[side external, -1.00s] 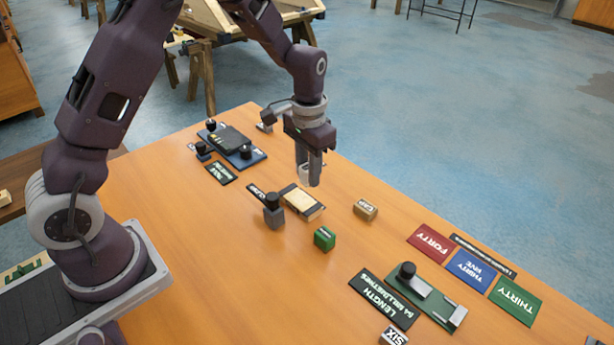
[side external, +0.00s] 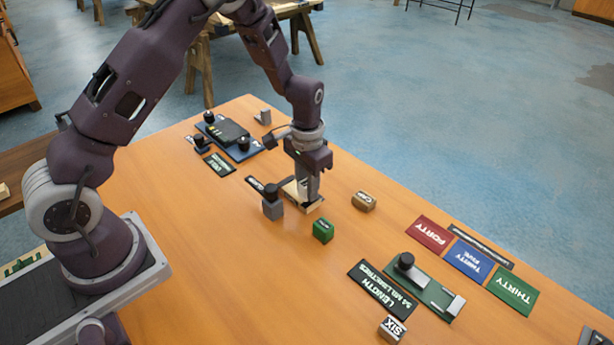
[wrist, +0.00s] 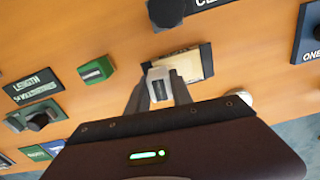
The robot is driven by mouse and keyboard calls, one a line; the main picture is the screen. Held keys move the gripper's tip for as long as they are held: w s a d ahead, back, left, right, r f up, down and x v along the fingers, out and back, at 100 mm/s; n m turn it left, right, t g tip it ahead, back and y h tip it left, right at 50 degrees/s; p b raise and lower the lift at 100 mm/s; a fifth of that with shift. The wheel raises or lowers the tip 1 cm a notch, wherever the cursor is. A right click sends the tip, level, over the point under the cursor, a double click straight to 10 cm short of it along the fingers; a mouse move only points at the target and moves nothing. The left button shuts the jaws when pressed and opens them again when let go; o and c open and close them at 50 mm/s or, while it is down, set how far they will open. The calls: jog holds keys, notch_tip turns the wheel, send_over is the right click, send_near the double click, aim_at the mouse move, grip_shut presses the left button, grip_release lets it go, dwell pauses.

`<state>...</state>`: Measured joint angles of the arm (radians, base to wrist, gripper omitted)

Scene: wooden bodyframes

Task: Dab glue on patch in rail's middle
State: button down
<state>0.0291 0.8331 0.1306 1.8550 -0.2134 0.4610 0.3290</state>
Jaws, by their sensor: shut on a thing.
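My gripper (side external: 311,193) is shut on a small pale grey block (wrist: 158,84) with a dark mark on its face. It points down at a tan pad (wrist: 192,65) in a dark tray, which also shows in the side view (side external: 293,189), partly hidden behind the fingers. The held block overlaps the pad's edge in the wrist view; whether they touch I cannot tell. A dark blue fixture (side external: 223,143) with black knobs and a dark bar lies at the far left of the table. I cannot tell which piece is the rail, and no glue patch is discernible.
A grey block with a black knob (side external: 273,208) stands close left of the pad. A green block (side external: 323,230) and a brown block (side external: 364,201) are nearby. A green plate fixture (side external: 430,292) and coloured cards (side external: 471,260) lie right. Table at front left is clear.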

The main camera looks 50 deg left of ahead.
aim_at(291, 185)
jog(key=shift+a+f, duration=0.4)
jog(key=shift+a, duration=2.55)
jog(key=shift+d, duration=3.05)
jog(key=shift+a+r, duration=0.1)
jog(key=shift+r, duration=3.95)
